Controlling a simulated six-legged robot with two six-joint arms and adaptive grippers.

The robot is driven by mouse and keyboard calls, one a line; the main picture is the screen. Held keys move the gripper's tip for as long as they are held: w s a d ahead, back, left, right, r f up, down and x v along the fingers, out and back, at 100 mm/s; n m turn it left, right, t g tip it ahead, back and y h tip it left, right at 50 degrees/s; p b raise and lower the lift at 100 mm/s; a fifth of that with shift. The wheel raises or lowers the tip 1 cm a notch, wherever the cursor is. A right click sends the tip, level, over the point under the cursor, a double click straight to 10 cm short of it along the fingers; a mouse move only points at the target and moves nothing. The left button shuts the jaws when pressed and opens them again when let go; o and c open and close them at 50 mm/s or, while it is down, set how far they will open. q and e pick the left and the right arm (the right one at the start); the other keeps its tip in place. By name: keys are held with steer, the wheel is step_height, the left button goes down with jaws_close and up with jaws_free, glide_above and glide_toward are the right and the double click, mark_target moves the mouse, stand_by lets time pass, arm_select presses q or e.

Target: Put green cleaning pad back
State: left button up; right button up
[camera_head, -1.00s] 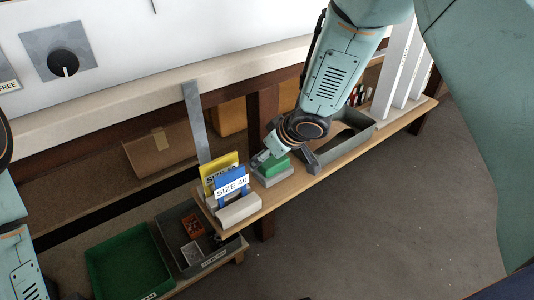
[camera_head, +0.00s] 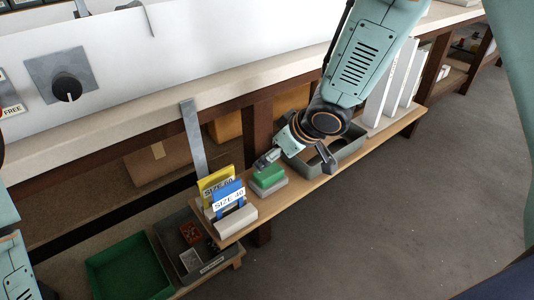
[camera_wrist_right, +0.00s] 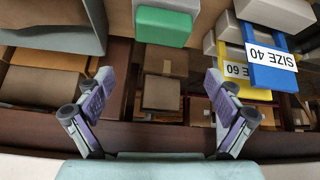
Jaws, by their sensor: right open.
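The green cleaning pad (camera_head: 268,176) sits on a grey block-like holder (camera_head: 270,190) on the wooden shelf, and it also shows at the top of the right wrist view (camera_wrist_right: 162,26). My right gripper (camera_head: 296,160) is just to the right of and above the pad; one finger is near the pad's back edge. In the right wrist view its two fingers (camera_wrist_right: 160,112) are spread wide with nothing between them, and the pad lies beyond them. My left arm shows only in part at the left edge; its gripper is out of frame.
Yellow and blue size cards (camera_head: 228,196) stand in a light holder left of the pad. A grey bin (camera_head: 346,153) lies on the shelf to the right, before white upright panels (camera_head: 392,80). A green tray (camera_head: 128,268) and a grey tray (camera_head: 208,262) sit lower left.

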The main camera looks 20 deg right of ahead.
steer(key=shift+p+v, duration=0.45)
steer(key=shift+v, duration=1.3)
